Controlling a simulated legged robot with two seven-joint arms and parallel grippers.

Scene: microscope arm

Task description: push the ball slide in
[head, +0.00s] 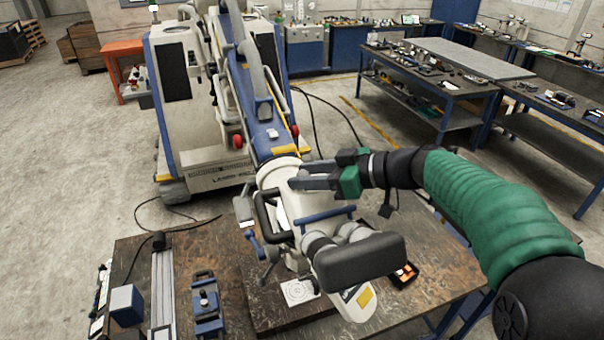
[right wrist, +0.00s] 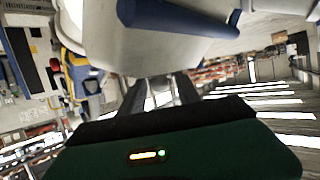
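The white microscope arm (head: 312,207) carries a dark viewing head (head: 360,262) over the brown table. I cannot clearly pick out the ball slide; a small rounded grey part (head: 303,174) shows by my right fingertips. My right gripper (head: 305,180) reaches in from the right at the top of the white body, fingers pointing left. In the right wrist view, its two dark fingers (right wrist: 160,92) stand apart, with a pale patch between them. The white and blue housing (right wrist: 160,35) hangs just beyond and above them. Contact is unclear. My left gripper is out of view.
The brown table (head: 440,270) holds a metal rail (head: 162,290), a blue clamp-like fixture (head: 207,300) and a blue-white block (head: 126,303). A large white and blue machine (head: 190,100) stands behind. Workbenches (head: 430,85) are at the back right. Open floor lies at the left.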

